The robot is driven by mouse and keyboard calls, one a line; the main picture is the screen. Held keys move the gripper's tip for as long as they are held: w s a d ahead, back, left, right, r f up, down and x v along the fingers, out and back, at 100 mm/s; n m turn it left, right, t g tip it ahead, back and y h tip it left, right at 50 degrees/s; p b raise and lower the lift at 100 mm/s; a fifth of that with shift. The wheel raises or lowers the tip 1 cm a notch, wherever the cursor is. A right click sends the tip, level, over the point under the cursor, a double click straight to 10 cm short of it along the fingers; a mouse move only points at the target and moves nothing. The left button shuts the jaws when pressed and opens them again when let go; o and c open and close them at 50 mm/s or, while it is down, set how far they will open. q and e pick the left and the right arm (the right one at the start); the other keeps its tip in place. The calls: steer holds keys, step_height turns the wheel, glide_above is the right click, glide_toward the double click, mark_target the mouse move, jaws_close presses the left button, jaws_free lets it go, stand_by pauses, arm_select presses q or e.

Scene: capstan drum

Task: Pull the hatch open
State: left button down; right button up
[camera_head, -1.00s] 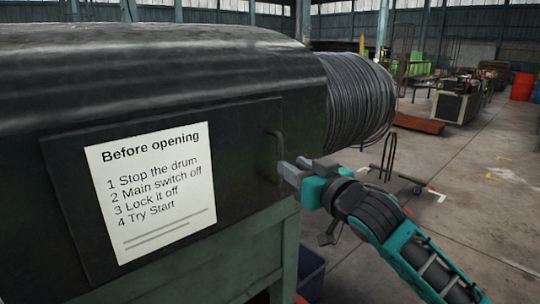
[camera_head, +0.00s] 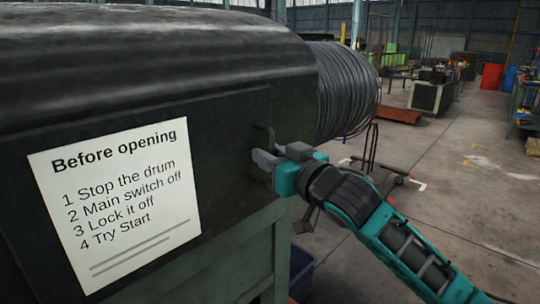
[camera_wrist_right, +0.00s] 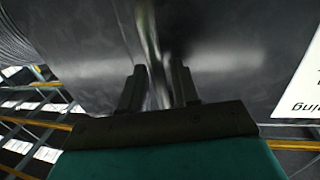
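The hatch (camera_head: 225,120) is a dark, flat panel on the side of the black drum housing. It looks shut, flush with the housing. Its dark upright bar handle (camera_head: 262,136) is near the right edge. My right gripper (camera_head: 278,154) is at the lower part of this handle, its grey fingers apart. In the right wrist view the handle (camera_wrist_right: 153,45) runs down between the two dark fingers (camera_wrist_right: 158,88), with one finger on each side. No firm grip on it shows. My left gripper is out of view.
A white "Before opening" sign (camera_head: 120,205) is fixed on the hatch. A coil of wire (camera_head: 348,92) sits on the drum right of the housing. A wheeled stand (camera_head: 378,165) is behind my right arm. Open floor (camera_head: 455,200) lies to the right.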

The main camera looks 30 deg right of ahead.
jaws_close()
stand_by(0.5)
